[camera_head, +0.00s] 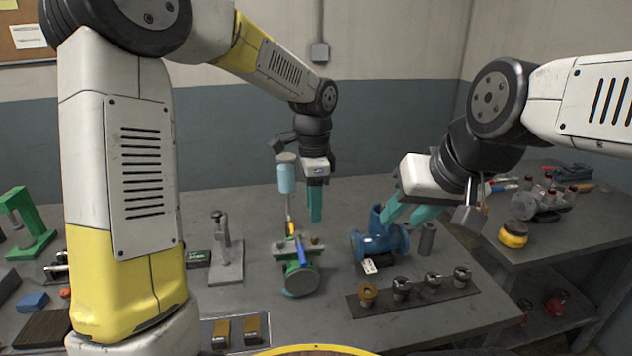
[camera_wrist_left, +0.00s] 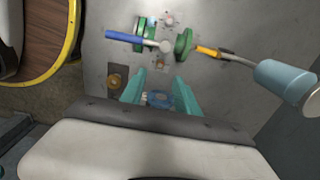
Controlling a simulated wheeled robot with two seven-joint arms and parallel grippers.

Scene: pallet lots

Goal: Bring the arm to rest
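My left gripper (camera_head: 315,208) hangs in the air above the grey bench, fingers pointing down. In the left wrist view its two teal fingers (camera_wrist_left: 159,90) are apart with nothing held between them; a blue fitting shows beyond the gap. My right gripper (camera_head: 408,214) has its teal fingers spread, angled down and left, just above and in front of the blue flanged fitting (camera_head: 377,243). One finger overlaps the fitting in the picture; whether they touch I cannot tell. No object shows between the right fingers.
A dark strip (camera_head: 410,297) carries several small metal parts. A side bench (camera_head: 560,232) is at the right.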

